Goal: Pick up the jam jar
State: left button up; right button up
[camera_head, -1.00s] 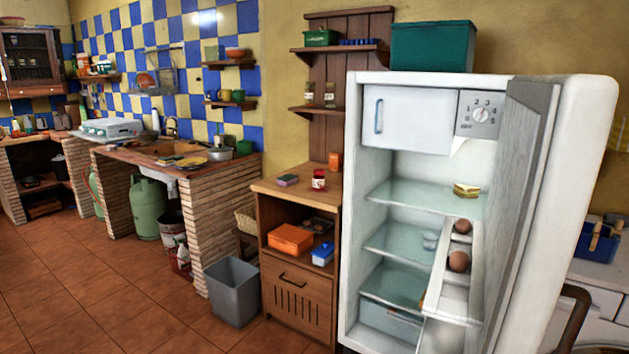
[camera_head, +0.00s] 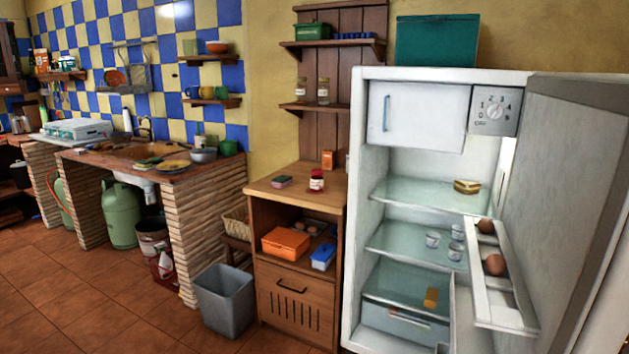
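A small jar with red contents and a pale label, which looks like the jam jar (camera_head: 317,181), stands upright on top of the wooden cabinet (camera_head: 268,189), left of the open fridge. Two other glass jars (camera_head: 323,91) stand on the wall shelf above. Neither of my grippers shows in the head view.
The fridge (camera_head: 358,200) stands open on the right, its door (camera_head: 570,190) swung out. A grey bin (camera_head: 226,297) stands on the floor left of the cabinet. A brick counter (camera_head: 195,220) is further left. The tiled floor (camera_head: 90,300) in front is clear.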

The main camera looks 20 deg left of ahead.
aim_at(316, 179)
jog(key=i+j, duration=0.15)
jog(key=j, duration=0.2)
jog(key=i+j+z, duration=0.15)
jog(key=j, duration=0.6)
jog(key=i+j+z, duration=0.15)
jog(key=j, duration=0.25)
jog(key=i+j+z, duration=0.1)
jog(key=i+j, duration=0.15)
jog(key=i+j+z, duration=0.1)
jog(key=j, duration=0.35)
jog(key=i, duration=0.1)
